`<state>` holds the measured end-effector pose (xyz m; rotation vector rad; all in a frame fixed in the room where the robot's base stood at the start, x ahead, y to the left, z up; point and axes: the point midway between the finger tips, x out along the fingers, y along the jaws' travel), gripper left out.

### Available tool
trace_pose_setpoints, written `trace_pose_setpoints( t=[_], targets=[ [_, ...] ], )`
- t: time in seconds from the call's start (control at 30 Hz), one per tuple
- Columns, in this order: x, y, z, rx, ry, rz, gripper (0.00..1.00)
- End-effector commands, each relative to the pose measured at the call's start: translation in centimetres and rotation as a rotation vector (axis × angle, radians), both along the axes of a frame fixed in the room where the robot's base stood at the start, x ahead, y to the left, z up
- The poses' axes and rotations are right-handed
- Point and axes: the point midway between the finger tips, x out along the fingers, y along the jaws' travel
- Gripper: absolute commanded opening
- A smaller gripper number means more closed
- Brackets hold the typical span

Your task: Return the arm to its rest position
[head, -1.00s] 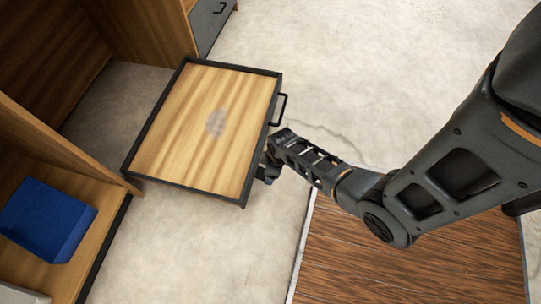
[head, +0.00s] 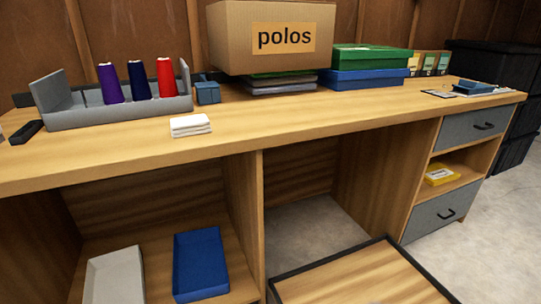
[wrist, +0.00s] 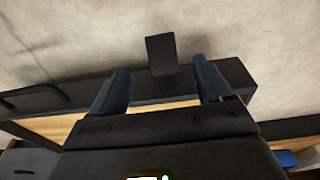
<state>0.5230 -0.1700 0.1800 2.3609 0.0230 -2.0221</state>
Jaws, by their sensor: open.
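My gripper (wrist: 160,68) shows only in the wrist view. Its two blue-grey fingers are apart, with nothing held between them. Beyond the fingertips is a small dark rectangular piece (wrist: 161,52) that I cannot identify. Beside and behind the fingers runs the dark edge of the wood-topped unit (wrist: 60,127); I cannot tell whether the gripper touches it. The same unit's wood top with its black rim shows at the bottom of the head view (head: 350,283). My arm is out of the head view, so its overall pose is hidden.
A long wooden workbench (head: 330,113) carries a thread rack (head: 120,112), folded white cloth (head: 190,125), a "polos" carton (head: 235,40) and flat boxes (head: 360,77). Blue (head: 200,265) and white bins (head: 115,280) sit below. Pale floor (head: 490,220) is clear at right.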

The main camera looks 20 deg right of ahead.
Motion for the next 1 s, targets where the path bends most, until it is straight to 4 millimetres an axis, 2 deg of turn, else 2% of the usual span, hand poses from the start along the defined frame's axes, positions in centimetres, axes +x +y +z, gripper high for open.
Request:
trace_pose_setpoints(
  t=[0.17,0.37,0.57,0.9,1.0],
  targets=[
    [-2.4,1.5,1.6,-0.086,-0.080,0.002,0.79],
    [-4.8,4.2,6.9,-0.190,-0.271,0.008,0.79],
    [-6.7,7.7,14.7,-0.222,-0.497,0.016,0.79],
    [-9.0,13.8,31.8,-0.122,-0.885,0.009,0.79],
    [-9.4,14.9,36.0,-0.080,-0.969,0.002,0.79]
  ],
)
